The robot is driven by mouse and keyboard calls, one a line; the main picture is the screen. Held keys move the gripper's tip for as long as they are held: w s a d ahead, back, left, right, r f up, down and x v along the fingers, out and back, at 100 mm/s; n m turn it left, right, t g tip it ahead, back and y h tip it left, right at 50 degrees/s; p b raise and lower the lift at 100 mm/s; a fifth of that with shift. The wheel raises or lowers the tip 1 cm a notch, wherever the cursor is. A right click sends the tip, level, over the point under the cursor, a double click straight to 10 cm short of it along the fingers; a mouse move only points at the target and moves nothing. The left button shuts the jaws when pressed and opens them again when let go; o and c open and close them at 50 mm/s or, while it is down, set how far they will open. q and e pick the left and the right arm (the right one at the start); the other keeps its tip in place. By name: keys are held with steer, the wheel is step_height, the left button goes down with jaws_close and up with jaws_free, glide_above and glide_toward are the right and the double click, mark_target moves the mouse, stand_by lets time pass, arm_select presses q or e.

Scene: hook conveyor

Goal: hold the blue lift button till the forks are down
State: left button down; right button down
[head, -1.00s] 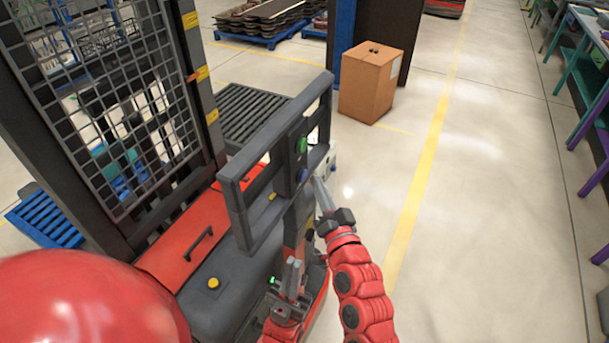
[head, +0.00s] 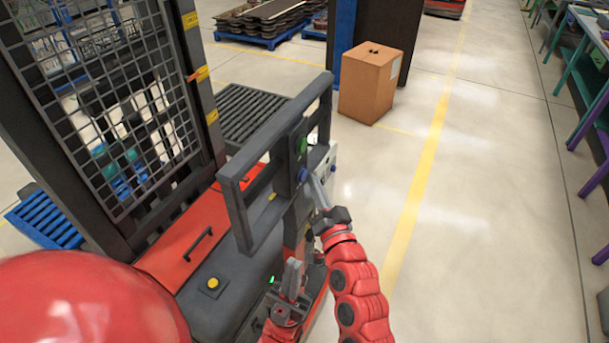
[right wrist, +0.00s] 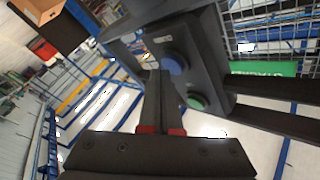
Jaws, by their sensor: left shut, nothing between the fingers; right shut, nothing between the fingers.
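The blue lift button (head: 303,175) is a round knob on the dark handle frame (head: 236,208) of a red and grey lift truck, below a green button (head: 301,145). My right gripper (head: 308,178) is shut and empty, its fingertips at the blue button. In the right wrist view the shut fingertips (right wrist: 160,73) overlap the edge of the blue button (right wrist: 178,64); I cannot tell whether it is pressed in. The green button (right wrist: 197,101) is beside it. My left gripper (head: 292,270) is shut and empty, low beside the truck body. I cannot make out the forks.
The truck's mesh mast guard (head: 110,110) stands at left, above the red cover (head: 185,235). A yellow knob (head: 213,282) is on the grey body. A cardboard box (head: 370,85) stands on the floor behind. The floor at right is clear up to the benches.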

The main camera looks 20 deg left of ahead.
steer(key=shift+a, duration=0.45)
stand_by(2.0)
steer(key=shift+d, duration=0.1)
stand_by(1.6)
steer(key=shift+d+b, duration=0.75)
steer(key=d+b, duration=0.3)
steer(key=d, duration=0.2)
steer(key=shift+s+b, duration=0.1)
steer(key=shift+b, duration=0.3)
